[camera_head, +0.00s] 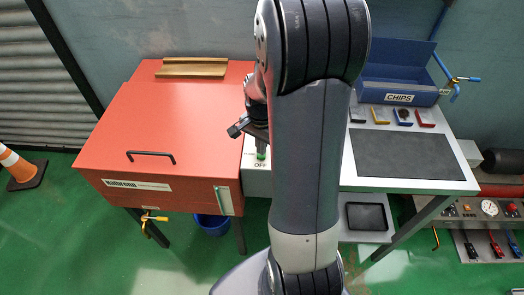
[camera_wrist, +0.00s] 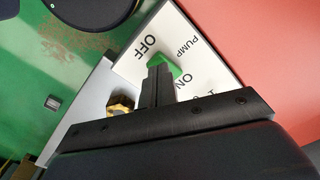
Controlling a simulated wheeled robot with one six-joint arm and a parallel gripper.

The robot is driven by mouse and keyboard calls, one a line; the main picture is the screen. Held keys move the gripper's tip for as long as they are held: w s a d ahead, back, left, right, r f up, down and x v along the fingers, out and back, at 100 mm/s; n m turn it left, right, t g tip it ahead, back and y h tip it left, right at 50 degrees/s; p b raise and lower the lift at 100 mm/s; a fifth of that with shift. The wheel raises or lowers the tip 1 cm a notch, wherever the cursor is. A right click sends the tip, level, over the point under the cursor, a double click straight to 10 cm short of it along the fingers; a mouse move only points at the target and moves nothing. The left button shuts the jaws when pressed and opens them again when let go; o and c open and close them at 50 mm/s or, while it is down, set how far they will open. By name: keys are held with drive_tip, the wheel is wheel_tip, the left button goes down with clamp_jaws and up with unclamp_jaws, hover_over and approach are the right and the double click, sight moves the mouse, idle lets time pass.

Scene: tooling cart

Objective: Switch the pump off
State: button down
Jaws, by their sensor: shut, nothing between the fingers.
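The pump switch is a green piece on a white panel (camera_wrist: 195,60) lettered PUMP, OFF and ON. In the wrist view the green switch (camera_wrist: 178,71) sits between OFF and ON, partly covered by my fingertips. My gripper (camera_wrist: 157,72) is shut and empty, its tips right at the switch; I cannot tell if they touch it. In the head view my gripper (camera_head: 260,147) is over the white panel (camera_head: 257,182) with OFF lettered at its front, and a bit of green (camera_head: 261,156) shows by the tips. My arm hides the right of the panel.
A red lidded box (camera_head: 160,130) stands directly left of the panel. A brass-coloured part (camera_wrist: 121,104) is close beside my fingers. To the right are a dark mat (camera_head: 405,156), several small trays and a blue CHIPS bin (camera_head: 395,92).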

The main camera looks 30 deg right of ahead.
drive_tip(key=shift+f+b, duration=0.4)
drive_tip(key=shift+f, duration=0.15)
drive_tip(key=shift+r, duration=0.1)
drive_tip(key=shift+r+p, duration=2.8)
drive_tip(key=shift+r, duration=0.7)
drive_tip(key=shift+f, duration=0.15)
